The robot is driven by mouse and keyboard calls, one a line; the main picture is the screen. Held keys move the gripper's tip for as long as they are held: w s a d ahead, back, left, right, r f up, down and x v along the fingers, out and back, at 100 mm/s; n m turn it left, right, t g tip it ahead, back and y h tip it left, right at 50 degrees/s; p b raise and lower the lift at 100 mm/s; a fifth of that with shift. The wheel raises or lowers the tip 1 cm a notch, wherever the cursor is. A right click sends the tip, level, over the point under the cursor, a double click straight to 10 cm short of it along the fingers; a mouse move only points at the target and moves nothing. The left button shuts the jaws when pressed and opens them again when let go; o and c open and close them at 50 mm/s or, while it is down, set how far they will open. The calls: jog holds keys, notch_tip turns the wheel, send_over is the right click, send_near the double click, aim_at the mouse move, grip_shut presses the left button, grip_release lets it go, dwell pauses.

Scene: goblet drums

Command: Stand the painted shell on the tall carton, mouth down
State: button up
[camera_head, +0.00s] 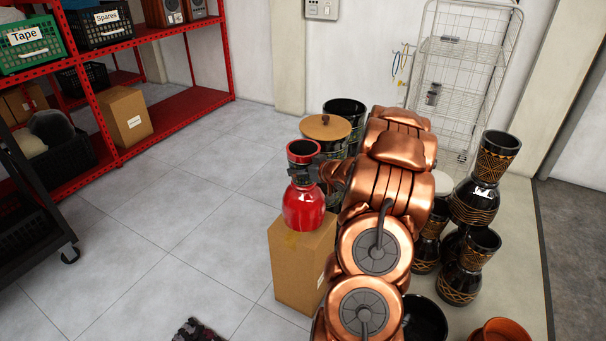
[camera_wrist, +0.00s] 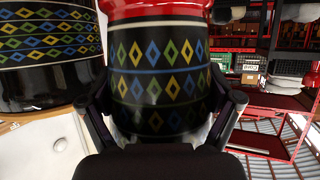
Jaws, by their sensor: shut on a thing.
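The painted shell (camera_head: 303,208) is glossy red, with a wide rounded bowl below and a flared narrow end above. It is upright over the tall brown carton (camera_head: 298,272), its bowl at the carton's top; contact is hard to tell. My gripper (camera_head: 305,173) is shut around the shell's waist from the right. In the wrist view, which looks upside down, the fingers (camera_wrist: 160,84) flank the shell's black band (camera_wrist: 158,62) of blue, green and yellow diamonds. The bowl's underside is hidden.
A lidded drum (camera_head: 326,128) stands close behind the shell. Several black drums (camera_head: 478,200) stand right of my copper arm, near a wire rack (camera_head: 460,75). Red shelving (camera_head: 165,115) with crates is at left. The grey floor (camera_head: 170,220) between is mostly clear.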

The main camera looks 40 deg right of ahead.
jog(key=shift+w+d, duration=0.25)
jog(key=shift+w, duration=0.1)
jog(key=shift+f, duration=1.7)
jog(key=shift+f, duration=0.15)
jog(key=o, duration=1.5)
jog(key=shift+o, duration=0.2)
jog(key=shift+s+r, duration=0.25)
jog(key=shift+s, duration=0.05)
jog(key=v, duration=1.1)
jog(key=shift+s, duration=0.2)
